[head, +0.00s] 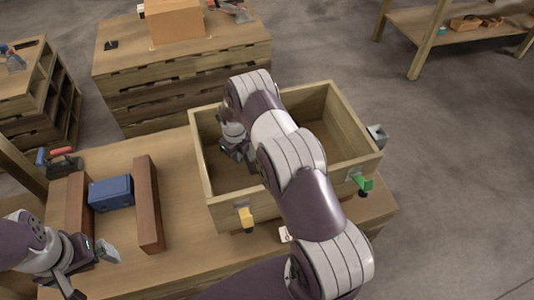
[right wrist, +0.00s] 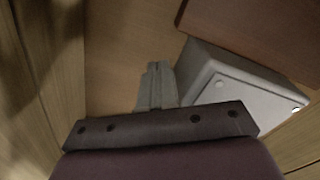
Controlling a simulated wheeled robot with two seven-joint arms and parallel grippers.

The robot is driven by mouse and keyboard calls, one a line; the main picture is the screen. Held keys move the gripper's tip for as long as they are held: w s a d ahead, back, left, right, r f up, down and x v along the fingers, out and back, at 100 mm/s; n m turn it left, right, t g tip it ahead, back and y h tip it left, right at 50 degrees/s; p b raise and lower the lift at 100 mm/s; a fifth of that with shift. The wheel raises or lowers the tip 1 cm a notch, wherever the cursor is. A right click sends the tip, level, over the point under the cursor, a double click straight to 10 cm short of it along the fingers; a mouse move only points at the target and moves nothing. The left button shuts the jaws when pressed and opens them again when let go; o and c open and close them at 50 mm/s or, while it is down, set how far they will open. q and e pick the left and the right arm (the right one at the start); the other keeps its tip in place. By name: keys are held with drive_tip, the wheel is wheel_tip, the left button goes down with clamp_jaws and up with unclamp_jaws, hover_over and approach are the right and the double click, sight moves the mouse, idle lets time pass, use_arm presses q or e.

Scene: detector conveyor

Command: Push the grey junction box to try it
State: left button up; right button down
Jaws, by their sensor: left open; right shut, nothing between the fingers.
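The grey junction box (right wrist: 235,82) shows in the right wrist view, inside the open wooden crate (head: 296,193), with pale round screws on its face. My right gripper (right wrist: 158,72) is shut and empty, low inside the crate beside the box. Its tips show just left of the box; I cannot tell whether they touch it. In the head view my right gripper (head: 238,150) is at the crate's left end, and my arm hides part of the inside; I cannot make out the box there. My left gripper (head: 106,252) is open and empty over the table's left front.
A blue box (head: 111,193) sits between two brown wooden bars (head: 149,204) left of the crate. Yellow (head: 246,219), green (head: 362,183) and grey (head: 377,135) fittings stick out from the crate's outside. A cardboard box (head: 175,20) stands on the bench behind.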

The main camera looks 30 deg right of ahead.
drive_tip(key=shift+s+d, duration=0.1)
drive_tip(key=shift+d, duration=0.3)
drive_tip(key=shift+d, duration=0.2)
idle(2.1)
drive_tip(key=shift+a, duration=0.1)
drive_tip(key=shift+a+b, duration=0.45)
drive_tip(key=shift+a, duration=0.2)
drive_tip(key=shift+w+a+r, duration=0.1)
drive_tip(key=shift+w+a, duration=0.2)
drive_tip(key=shift+a, duration=0.15)
wheel_tip(320, 180, up, 10)
drive_tip(key=p, duration=0.6)
drive_tip(key=shift+p, duration=0.3)
